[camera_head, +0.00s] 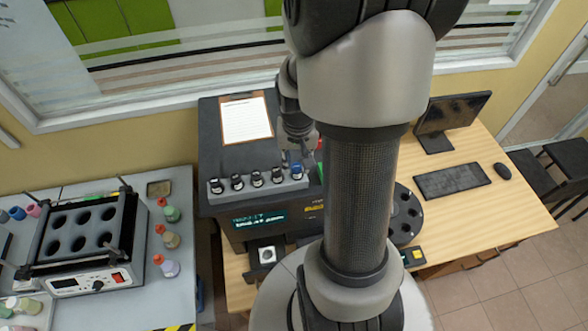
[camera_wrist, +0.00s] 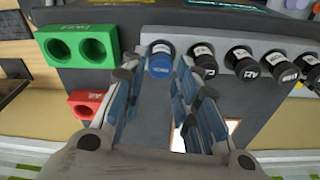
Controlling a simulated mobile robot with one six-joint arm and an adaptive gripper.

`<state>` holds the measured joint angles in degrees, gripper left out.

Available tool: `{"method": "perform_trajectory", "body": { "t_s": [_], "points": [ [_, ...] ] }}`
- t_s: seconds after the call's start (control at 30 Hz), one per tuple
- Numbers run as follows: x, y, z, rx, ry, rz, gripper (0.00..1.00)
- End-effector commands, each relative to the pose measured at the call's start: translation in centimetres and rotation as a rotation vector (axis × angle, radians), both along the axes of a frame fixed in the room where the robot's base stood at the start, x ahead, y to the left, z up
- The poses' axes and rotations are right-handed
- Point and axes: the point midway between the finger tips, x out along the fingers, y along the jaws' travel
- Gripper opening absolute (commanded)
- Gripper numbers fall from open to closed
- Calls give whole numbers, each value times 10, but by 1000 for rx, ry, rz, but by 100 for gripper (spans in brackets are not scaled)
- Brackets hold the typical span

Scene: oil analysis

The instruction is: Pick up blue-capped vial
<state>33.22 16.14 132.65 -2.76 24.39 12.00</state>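The blue-capped vial (camera_wrist: 160,63) sits at the end of a row of vials, cap facing the wrist camera. In the head view its blue cap (camera_head: 297,169) shows at the right end of the row on the dark machine. My gripper (camera_wrist: 157,72) is open, with one fingertip on each side of the blue cap. Narrow gaps seem to show between cap and fingers; contact cannot be told for sure. In the head view my gripper (camera_head: 297,150) is just behind and above the cap, partly hidden by my arm.
Several black-capped vials (camera_wrist: 203,62) stand close beside the blue one in the grey rack (camera_head: 262,188). A green two-hole holder (camera_wrist: 78,48) and a red holder (camera_wrist: 85,103) are on the other side. A clipboard (camera_head: 246,120) lies on the machine top.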

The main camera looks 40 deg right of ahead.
Motion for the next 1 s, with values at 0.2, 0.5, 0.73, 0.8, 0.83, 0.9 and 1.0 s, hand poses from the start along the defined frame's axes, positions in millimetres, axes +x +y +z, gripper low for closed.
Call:
{"method": "perform_trajectory", "body": {
  "t_s": [0.2,0.5,0.73,0.8,0.83,0.9,1.0],
  "points": [
    [2,-1,-31,1,1,0,28],
    [3,-1,-35,0,0,0,28],
    [3,-2,-35,0,0,0,13],
    [3,-2,-35,0,0,0,8],
    [3,-2,-35,0,0,0,6],
    [3,-2,-35,0,0,0,2],
    [3,-2,-35,0,0,0,2]
  ]
}}
